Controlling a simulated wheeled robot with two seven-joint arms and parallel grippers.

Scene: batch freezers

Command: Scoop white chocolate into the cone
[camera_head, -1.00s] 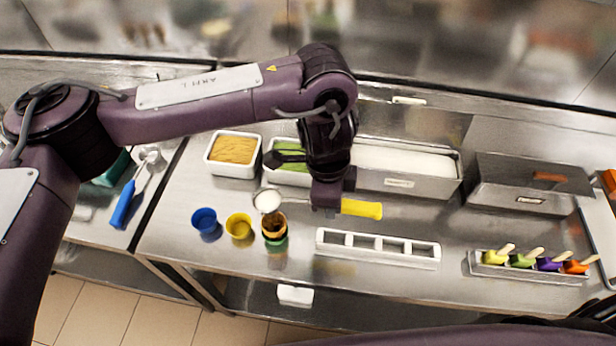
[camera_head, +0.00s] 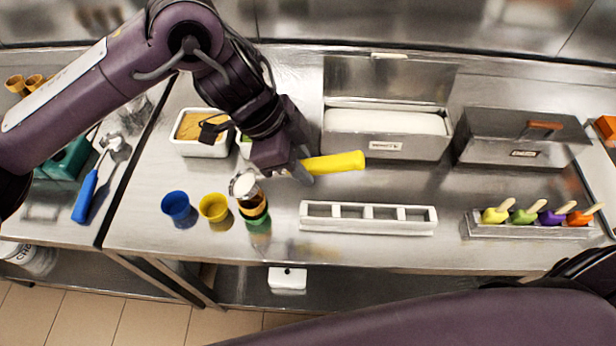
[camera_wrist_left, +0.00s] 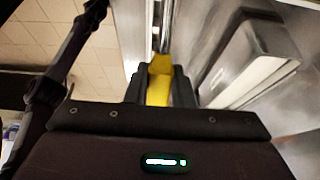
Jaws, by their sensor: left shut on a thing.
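My left gripper (camera_head: 297,165) is shut on the yellow handle of a scoop (camera_head: 335,163). The yellow handle also shows between the fingers in the left wrist view (camera_wrist_left: 160,82). The scoop's metal head appears tilted right above the brown cone (camera_head: 252,207) and hides part of its mouth. I cannot tell how much white chocolate is in the cone. The cone stands upright in a green cup (camera_head: 258,224). White chocolate (camera_head: 388,121) fills an open metal tub (camera_head: 385,147) at the back. My right gripper is out of view.
A blue cup (camera_head: 176,207) and a yellow cup (camera_head: 214,208) stand left of the cone. A white divided holder (camera_head: 368,222) lies to the right. A blue-handled scoop (camera_head: 86,196) lies on the left counter.

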